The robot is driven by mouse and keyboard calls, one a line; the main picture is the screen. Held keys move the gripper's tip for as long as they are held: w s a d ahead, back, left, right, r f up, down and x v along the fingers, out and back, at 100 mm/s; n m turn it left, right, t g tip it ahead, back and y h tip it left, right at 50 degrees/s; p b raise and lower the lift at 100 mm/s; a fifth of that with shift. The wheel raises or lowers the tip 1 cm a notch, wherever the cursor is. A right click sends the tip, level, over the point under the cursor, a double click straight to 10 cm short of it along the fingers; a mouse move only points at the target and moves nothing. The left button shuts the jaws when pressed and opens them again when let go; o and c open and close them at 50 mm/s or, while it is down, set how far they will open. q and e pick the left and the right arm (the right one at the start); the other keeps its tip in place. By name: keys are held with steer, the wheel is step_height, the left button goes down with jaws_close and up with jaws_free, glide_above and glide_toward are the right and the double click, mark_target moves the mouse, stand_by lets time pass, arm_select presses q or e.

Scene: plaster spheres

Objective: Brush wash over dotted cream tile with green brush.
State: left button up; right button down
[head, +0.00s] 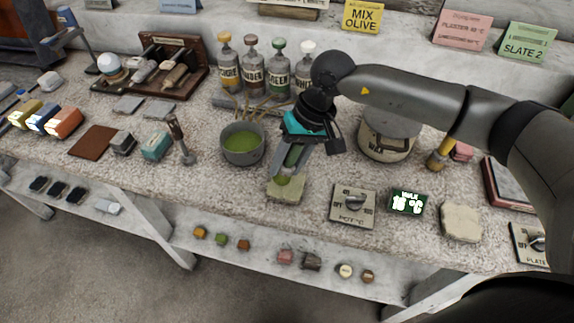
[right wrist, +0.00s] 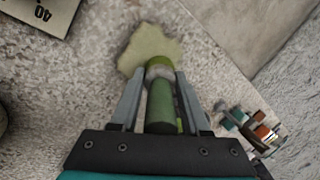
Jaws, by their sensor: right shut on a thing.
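My right gripper (head: 293,158) is shut on the green brush (head: 291,157) and holds it tip down. The brush tip is at a tile (head: 290,194) with an olive-green tint, near the bench's front edge. In the right wrist view the brush (right wrist: 161,105) sits between the fingers of the gripper (right wrist: 160,85), its tip overlapping the tile (right wrist: 142,42). Whether the tip touches is hard to tell. No dots can be made out on this tile. A grey bowl of green wash (head: 242,145) stands just left of the gripper. My left gripper is not in view.
Right of the tile are a dial plate (head: 353,207), a temperature display (head: 408,202) and a paler tile (head: 461,221). A lidded pot (head: 388,140) stands behind. Several labelled bottles (head: 253,65) line the back. A hammer-like tool (head: 181,140) stands left of the bowl.

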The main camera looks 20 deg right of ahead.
steer(key=shift+s+f, duration=0.1)
steer(key=shift+s+a, duration=0.6)
steer(key=shift+s, duration=0.15)
steer(key=shift+s+a+f, duration=0.15)
steer(key=shift+s+a, duration=0.3)
steer(key=shift+s, duration=0.35)
steer(key=shift+w+d+b, duration=0.35)
steer(key=shift+w+b, duration=0.15)
steer(key=shift+b, duration=0.1)
steer(key=shift+w+d+b, duration=0.75)
steer(key=shift+w, duration=0.35)
steer(key=shift+r, duration=0.2)
